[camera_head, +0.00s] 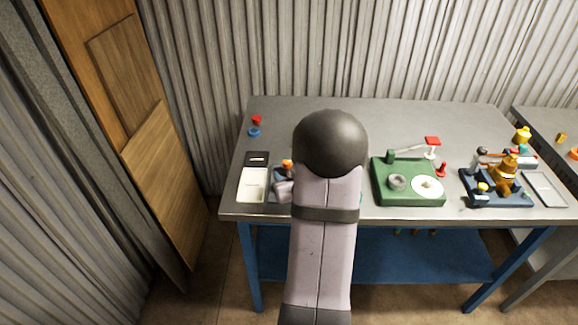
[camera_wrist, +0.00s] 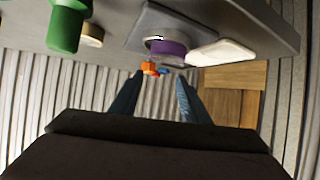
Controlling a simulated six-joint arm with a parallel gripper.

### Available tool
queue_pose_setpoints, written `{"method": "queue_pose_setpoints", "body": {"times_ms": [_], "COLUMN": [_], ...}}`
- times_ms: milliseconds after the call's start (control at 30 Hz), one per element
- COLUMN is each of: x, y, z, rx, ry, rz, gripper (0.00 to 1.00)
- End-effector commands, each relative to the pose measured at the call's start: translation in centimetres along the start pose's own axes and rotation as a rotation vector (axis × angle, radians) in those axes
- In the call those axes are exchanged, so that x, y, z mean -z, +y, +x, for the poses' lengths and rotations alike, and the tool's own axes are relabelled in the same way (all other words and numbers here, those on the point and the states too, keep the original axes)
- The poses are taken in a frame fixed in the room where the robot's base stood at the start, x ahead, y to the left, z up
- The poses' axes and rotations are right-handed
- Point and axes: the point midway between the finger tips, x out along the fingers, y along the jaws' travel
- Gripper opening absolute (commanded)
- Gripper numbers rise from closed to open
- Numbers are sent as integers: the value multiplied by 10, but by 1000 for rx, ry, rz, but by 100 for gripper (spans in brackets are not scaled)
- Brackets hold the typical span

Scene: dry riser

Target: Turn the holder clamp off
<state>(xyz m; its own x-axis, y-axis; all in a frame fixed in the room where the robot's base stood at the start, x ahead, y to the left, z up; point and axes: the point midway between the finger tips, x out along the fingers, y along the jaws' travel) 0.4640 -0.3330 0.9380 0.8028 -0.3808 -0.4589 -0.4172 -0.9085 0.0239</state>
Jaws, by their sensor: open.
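I cannot tell for certain which part is the holder clamp. A blue-based fixture (camera_head: 497,199) at the table's right carries a yellow valve-like body (camera_head: 505,172) and a red bar. A green base (camera_head: 380,191) in the middle has an arm with a red cap (camera_head: 432,140). A partly hidden grey device (camera_head: 283,191) with an orange part sits left of my arm. My gripper (camera_wrist: 160,77) shows in the wrist view with its two blue fingers apart and nothing between them; my arm hides it in the head view. A purple round part (camera_wrist: 167,50) on a grey plate shows beyond the fingers.
Red (camera_head: 256,120) and blue (camera_head: 254,132) pieces stand at the back left of the grey table (camera_head: 400,112). A white tray (camera_head: 253,186) lies at the front left. A second table (camera_head: 545,118) stands at the right. The table's back strip is mostly clear.

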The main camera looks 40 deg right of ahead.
Motion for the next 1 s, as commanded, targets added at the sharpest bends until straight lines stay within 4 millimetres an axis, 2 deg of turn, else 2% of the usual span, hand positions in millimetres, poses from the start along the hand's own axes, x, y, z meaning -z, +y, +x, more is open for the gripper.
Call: {"method": "queue_pose_setpoints", "body": {"times_ms": [33, 133, 467, 1000], "x": [-1, 2, 4, 10], "y": [10, 20, 24, 24], "z": [0, 0, 4, 62], "rx": [-5, -7, -5, -5], "ry": [25, 64, 85, 83], "rz": [12, 25, 30, 29], "gripper": [42, 42, 42, 42]}}
